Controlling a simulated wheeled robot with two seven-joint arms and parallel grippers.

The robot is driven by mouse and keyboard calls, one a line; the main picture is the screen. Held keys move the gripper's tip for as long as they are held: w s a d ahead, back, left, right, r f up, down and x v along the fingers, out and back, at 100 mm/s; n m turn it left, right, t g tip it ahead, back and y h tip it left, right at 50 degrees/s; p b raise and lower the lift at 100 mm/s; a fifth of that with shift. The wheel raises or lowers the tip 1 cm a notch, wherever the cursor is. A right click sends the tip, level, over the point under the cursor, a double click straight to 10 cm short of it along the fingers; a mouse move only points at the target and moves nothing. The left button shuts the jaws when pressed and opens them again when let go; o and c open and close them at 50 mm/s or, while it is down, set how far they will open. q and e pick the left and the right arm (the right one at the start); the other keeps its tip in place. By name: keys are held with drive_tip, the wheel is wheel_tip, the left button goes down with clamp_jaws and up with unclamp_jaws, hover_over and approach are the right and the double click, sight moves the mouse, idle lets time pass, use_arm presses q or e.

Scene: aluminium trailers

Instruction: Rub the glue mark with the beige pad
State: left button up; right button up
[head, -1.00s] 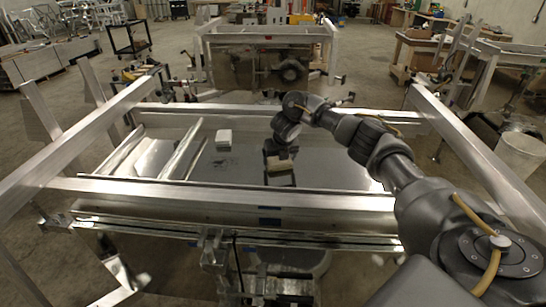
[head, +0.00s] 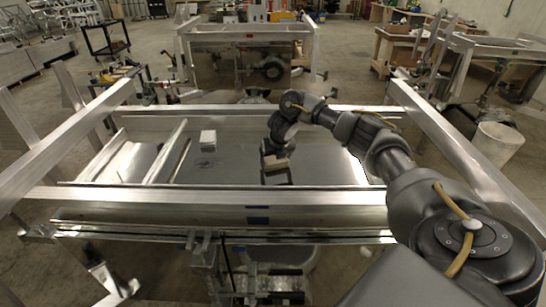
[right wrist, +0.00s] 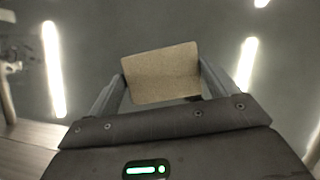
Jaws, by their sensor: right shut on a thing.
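My right gripper (head: 275,158) is shut on the beige pad (head: 277,163) over the metal sheet (head: 320,165) of the near trailer. In the right wrist view the pad (right wrist: 162,74) sits between the two fingers, its broad speckled face showing. I cannot tell whether the pad touches the sheet. A faint dark smudge (head: 206,163), which looks like the glue mark, lies on the sheet to the left of the pad, apart from it. My left gripper is not in view.
A white block (head: 208,138) stands on the sheet beyond the smudge. Aluminium rails frame the sheet, with a near rail (head: 150,196) and a slanted right rail (head: 455,140). Bare sheet lies between the smudge and my gripper. Another trailer (head: 245,65) stands behind.

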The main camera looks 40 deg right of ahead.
sight(284, 160)
drive_tip(key=shift+s+d, duration=1.1)
drive_tip(key=shift+d, duration=0.3)
drive_tip(key=shift+s+a+p, duration=0.15)
drive_tip(key=shift+a+p, duration=0.2)
drive_tip(key=shift+p, duration=0.1)
drive_tip(key=shift+s+a+f, duration=0.1)
drive_tip(key=shift+s, duration=0.1)
drive_tip(key=shift+w+a, duration=0.55)
drive_tip(key=shift+a, duration=0.2)
drive_tip(key=shift+w+a, duration=0.7)
drive_tip(key=shift+a, duration=0.05)
drive_tip(key=shift+w+a, duration=0.5)
drive_tip(key=shift+a, duration=0.05)
drive_tip(key=shift+w+a, duration=0.75)
drive_tip(key=shift+a, duration=0.1)
